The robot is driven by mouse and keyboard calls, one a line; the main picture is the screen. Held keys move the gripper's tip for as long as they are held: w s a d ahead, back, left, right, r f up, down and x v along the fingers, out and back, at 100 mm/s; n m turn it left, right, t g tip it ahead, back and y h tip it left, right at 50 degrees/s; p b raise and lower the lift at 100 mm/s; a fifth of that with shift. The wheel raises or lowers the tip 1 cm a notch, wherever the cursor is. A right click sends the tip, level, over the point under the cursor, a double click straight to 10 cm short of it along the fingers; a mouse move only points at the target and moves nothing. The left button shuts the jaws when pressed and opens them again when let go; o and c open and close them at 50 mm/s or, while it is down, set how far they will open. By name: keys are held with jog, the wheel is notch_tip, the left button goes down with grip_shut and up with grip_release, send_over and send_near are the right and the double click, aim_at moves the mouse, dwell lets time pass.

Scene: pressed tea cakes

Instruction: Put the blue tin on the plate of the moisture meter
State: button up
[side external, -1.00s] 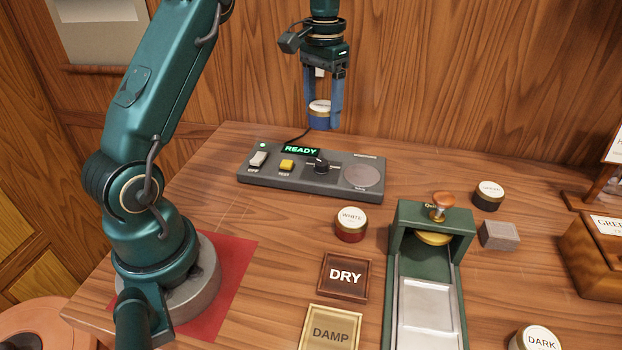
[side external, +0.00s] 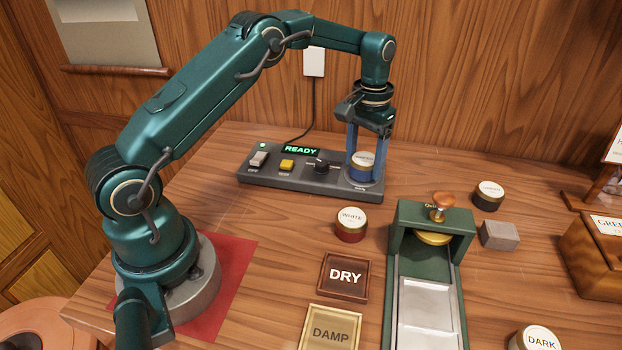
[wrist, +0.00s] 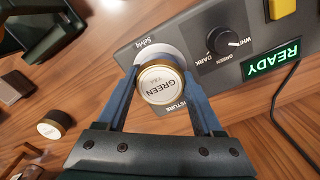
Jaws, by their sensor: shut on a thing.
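The tin is upright at the round plate (side external: 377,184) of the grey moisture meter (side external: 290,180). The plate (wrist: 150,52) is partly hidden by the tin. I cannot tell whether the tin touches it. The meter's display (side external: 300,151) reads READY.
A red WHITE tin (side external: 351,226) and a green press (side external: 440,232) stand in front of the meter. A black-sided tin (side external: 488,196) and a grey block (side external: 500,235) are to the right. DRY (side external: 344,276) and DAMP (side external: 331,330) trays lie nearer the front.

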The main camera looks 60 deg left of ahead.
jog(key=shift+f, duration=0.1)
jog(key=o, duration=1.4)
